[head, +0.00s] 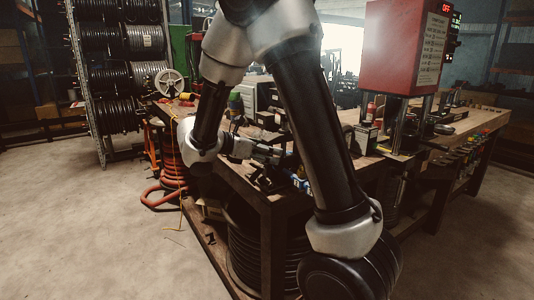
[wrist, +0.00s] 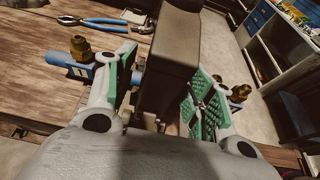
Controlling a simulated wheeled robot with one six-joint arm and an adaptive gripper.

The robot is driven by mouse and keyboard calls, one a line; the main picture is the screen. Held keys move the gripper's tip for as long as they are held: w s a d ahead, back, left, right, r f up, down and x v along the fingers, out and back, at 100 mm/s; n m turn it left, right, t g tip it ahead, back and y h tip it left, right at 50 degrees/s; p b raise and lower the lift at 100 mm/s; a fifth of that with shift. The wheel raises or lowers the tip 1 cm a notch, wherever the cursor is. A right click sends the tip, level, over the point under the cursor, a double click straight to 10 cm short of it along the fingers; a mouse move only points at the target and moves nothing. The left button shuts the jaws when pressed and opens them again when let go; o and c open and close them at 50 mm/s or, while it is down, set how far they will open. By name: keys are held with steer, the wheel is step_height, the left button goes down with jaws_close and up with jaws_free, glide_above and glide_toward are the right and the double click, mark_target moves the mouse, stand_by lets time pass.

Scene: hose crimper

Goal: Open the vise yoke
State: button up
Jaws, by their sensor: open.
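My gripper (wrist: 164,68) is open, with its green-padded fingers on either side of a dark upright block (wrist: 178,48), seemingly part of the vise yoke. A gap shows beside the block; whether either pad touches it I cannot tell. Blue parts with brass fittings show outside both fingers, one at the left (wrist: 78,64) and one at the right (wrist: 234,93). In the head view my gripper (head: 268,153) is small and dark over the bench corner, by a dark vise-like device (head: 268,182). My arm hides part of that area, and the yoke's latch is not clear.
Blue-handled pliers (wrist: 95,22) lie on the wooden bench top (wrist: 30,75) at the wrist view's upper left. A red crimper (head: 402,50) with an OFF display stands at the right. Hose reels (head: 120,75) stand at the left.

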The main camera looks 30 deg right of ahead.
jaws_close()
steer(key=shift+d+r, duration=0.1)
steer(key=shift+r, duration=0.05)
steer(key=shift+d+r+y, duration=0.35)
steer(key=shift+r+y, duration=0.05)
steer(key=d+r+y, duration=0.1)
steer(key=d+y, duration=0.1)
steer(key=d+r+y, duration=0.1)
steer(key=d+r, duration=0.1)
steer(key=shift+w+d+r+y, duration=0.1)
steer(key=shift+d+r+y, duration=0.1)
steer(key=shift+d+y, duration=0.15)
steer(key=d+y, duration=0.1)
steer(key=d, duration=0.1)
steer(key=d+r+y, duration=0.1)
steer(key=d+y, duration=0.3)
steer(key=shift+w+d+r, duration=0.1)
steer(key=shift+d+r, duration=0.05)
steer(key=shift+r, duration=0.1)
steer(key=shift+d+f+y, duration=0.1)
steer(key=shift+d+y, duration=0.65)
steer(key=shift+d, duration=0.35)
